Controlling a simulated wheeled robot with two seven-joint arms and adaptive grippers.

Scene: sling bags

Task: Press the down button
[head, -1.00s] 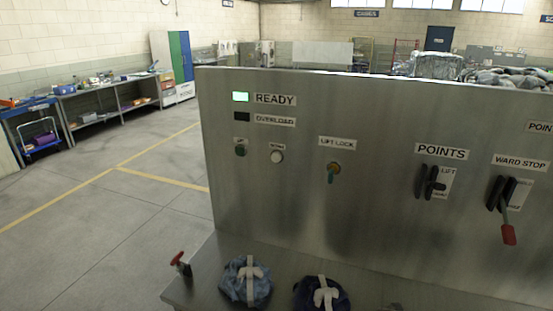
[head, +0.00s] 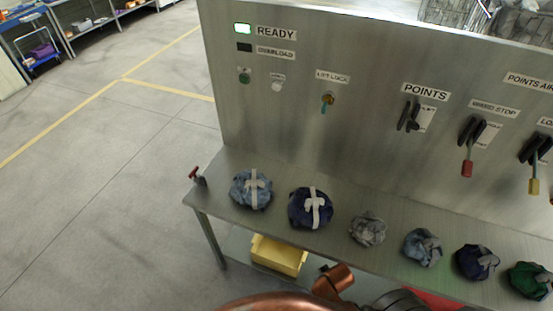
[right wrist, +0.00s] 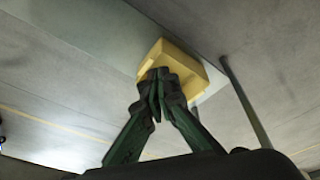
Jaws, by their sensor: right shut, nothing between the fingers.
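The down button is a small white round button (head: 277,87) on the upright metal panel (head: 340,140), under a small label. The green up button (head: 244,78) is just to its left. In the right wrist view my right gripper (right wrist: 160,78) is shut and empty. It points toward a yellow bin (right wrist: 185,62), well away from the buttons, which that view does not show. Copper and dark parts of my own body show at the bottom of the head view. My left gripper is not in view.
The yellow bin (head: 278,255) is below the shelf. Lever switches stick out at right. Floor at left is clear.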

